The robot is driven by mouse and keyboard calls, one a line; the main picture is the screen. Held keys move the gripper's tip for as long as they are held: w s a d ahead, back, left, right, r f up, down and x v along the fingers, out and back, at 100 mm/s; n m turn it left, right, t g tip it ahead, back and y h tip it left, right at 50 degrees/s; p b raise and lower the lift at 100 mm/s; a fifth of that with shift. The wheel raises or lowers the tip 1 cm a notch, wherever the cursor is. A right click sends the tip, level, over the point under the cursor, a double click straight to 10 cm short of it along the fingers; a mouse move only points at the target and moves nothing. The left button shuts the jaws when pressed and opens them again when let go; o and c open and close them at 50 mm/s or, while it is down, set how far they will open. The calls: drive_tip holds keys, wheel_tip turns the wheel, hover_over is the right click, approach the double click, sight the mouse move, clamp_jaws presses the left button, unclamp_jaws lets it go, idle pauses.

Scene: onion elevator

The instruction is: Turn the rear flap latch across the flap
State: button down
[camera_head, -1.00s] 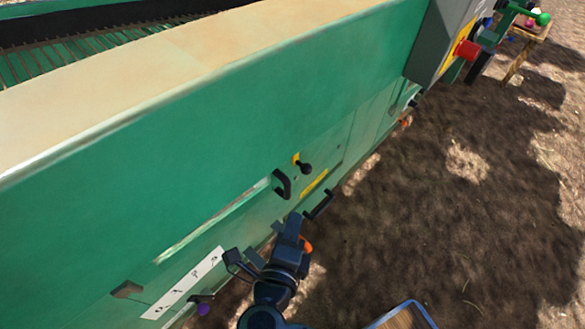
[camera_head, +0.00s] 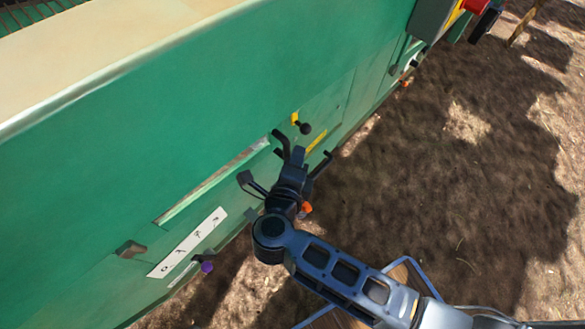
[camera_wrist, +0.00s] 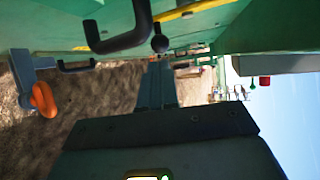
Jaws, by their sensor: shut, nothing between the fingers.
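My gripper (camera_head: 298,156) is shut and empty, close in front of the green machine side (camera_head: 180,130). It overlaps the space between a black bar handle (camera_head: 281,143) and a second black handle (camera_head: 321,164); contact cannot be told. Just above it is a black ball knob (camera_head: 304,128) by a yellow piece (camera_head: 294,118). In the wrist view the shut fingers (camera_wrist: 160,85) point towards that knob (camera_wrist: 160,44), with the handle (camera_wrist: 122,30) to its left. A brown-grey turn piece (camera_head: 131,249) sits at lower left. Which piece is the rear flap latch I cannot tell for sure.
A white label strip (camera_head: 190,243) and a purple knob (camera_head: 207,267) are at lower left. An orange piece (camera_head: 306,208) is beside my wrist and shows as an orange hook (camera_wrist: 43,100) in the wrist view. Open bare ground (camera_head: 440,190) lies to the right.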

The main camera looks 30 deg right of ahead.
sight(305, 133)
drive_tip(key=x, duration=0.6)
